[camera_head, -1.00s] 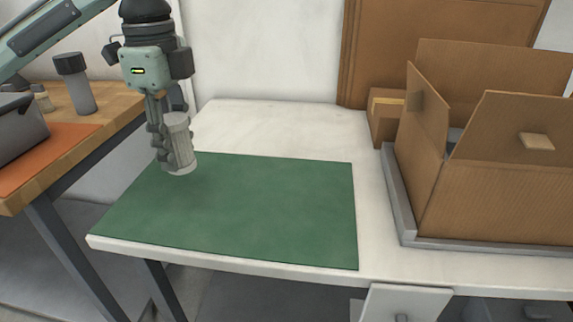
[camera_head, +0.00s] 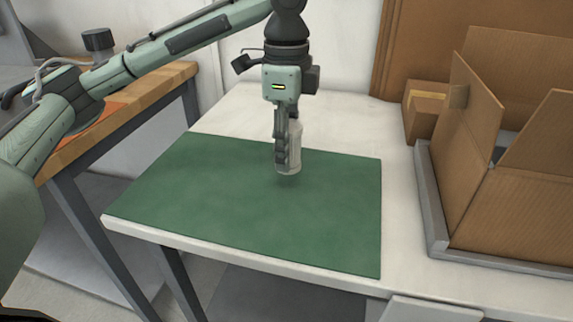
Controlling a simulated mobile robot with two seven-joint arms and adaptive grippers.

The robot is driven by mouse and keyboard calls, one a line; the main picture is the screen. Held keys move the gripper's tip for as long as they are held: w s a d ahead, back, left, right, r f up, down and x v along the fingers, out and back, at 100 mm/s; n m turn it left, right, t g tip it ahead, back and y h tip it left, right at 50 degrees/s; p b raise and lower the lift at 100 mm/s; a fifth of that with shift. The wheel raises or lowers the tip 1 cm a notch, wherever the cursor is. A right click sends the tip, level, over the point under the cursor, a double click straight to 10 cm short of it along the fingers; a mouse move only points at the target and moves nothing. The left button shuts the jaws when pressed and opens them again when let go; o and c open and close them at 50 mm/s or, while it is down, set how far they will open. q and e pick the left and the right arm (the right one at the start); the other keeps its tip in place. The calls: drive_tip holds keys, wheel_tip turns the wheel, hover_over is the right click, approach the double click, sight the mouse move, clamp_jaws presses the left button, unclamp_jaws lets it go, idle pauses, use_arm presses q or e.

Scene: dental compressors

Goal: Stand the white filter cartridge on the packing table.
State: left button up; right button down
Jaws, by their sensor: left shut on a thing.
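The white filter cartridge (camera_head: 294,150) is a pale, slim cylinder, held upright in my left gripper (camera_head: 282,150). The gripper points straight down and is shut on the cartridge, with its fingers hiding the cartridge's left side. The cartridge is over the green mat (camera_head: 230,215) on the white packing table (camera_head: 400,200). A faint shadow lies on the mat just below the cartridge; it seems to be slightly above the mat, but I cannot tell the gap exactly. My right gripper is not in view.
A large open cardboard box (camera_head: 520,215) stands in a grey tray (camera_head: 436,225) at the right. A small carton (camera_head: 424,112) is behind it. A wooden bench (camera_head: 150,108) with a dark-capped cylinder (camera_head: 99,42) is at the left. The mat around the cartridge is clear.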

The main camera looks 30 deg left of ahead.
use_arm(q)
wheel_tip(320, 180, down, 4)
drive_tip(key=shift+r, duration=0.25)
drive_tip(key=shift+f, duration=0.25)
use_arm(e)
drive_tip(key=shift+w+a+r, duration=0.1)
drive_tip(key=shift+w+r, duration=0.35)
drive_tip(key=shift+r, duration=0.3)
use_arm(q)
drive_tip(key=shift+f, duration=0.1)
drive_tip(key=o, duration=0.9)
drive_tip(key=shift+o, duration=1.3)
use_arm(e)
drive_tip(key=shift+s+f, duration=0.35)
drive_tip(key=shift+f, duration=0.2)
